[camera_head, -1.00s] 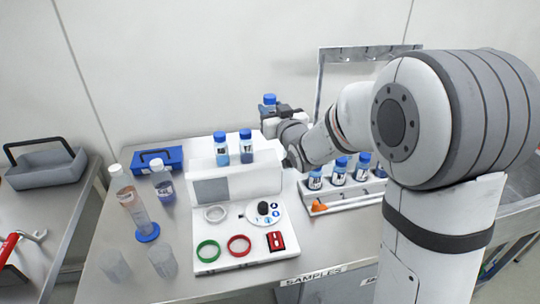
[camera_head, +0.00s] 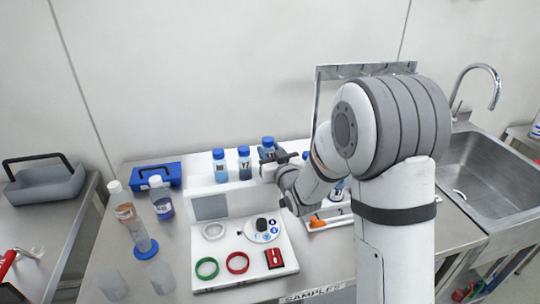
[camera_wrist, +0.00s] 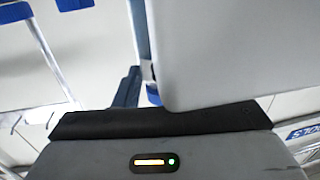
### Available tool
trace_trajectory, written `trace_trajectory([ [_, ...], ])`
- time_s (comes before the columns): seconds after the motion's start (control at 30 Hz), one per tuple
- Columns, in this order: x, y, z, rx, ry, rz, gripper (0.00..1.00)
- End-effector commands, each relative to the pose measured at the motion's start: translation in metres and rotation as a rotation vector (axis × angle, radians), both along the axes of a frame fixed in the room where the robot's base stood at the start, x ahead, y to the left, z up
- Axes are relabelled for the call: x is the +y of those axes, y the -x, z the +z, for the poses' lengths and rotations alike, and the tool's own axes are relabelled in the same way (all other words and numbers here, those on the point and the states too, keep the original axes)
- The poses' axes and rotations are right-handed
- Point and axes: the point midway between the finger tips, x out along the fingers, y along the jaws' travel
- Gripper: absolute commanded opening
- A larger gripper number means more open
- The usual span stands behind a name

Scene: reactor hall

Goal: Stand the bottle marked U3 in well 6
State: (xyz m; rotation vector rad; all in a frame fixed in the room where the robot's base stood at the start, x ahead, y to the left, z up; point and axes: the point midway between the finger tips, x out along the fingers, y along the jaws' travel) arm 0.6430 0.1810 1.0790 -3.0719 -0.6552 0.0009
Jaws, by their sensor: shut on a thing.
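My gripper (camera_head: 272,163) is shut on a blue-capped bottle (camera_head: 267,150) at the right end of the white block (camera_head: 212,207). The held bottle looks upright, beside two other blue-capped bottles (camera_head: 220,166) and (camera_head: 244,164) standing in the block's top. Its label is turned or hidden, so I cannot read U3. My gripper hides the bottle's lower part, so I cannot tell whether it sits in a well. No well number is readable. In the wrist view, a large pale block fills the upper right, with a bit of blue beside it.
My arm mostly hides the sample rack (camera_head: 335,221) and its bottles; an orange piece (camera_head: 316,221) lies at its front left. The block's base carries green (camera_head: 206,268) and red rings (camera_head: 237,262). A blue toolbox (camera_head: 155,175) and glassware stand left. A sink (camera_head: 490,170) is at right.

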Motion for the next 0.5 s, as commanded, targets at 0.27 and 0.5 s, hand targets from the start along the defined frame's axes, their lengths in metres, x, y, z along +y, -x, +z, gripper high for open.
trace_trajectory([
  [0.27, 0.0005, 0.0002, -0.0135, -0.002, 0.0, 0.001, 0.14],
  [0.5, 0.0008, 0.0002, -0.0176, -0.002, 0.0, 0.001, 0.14],
])
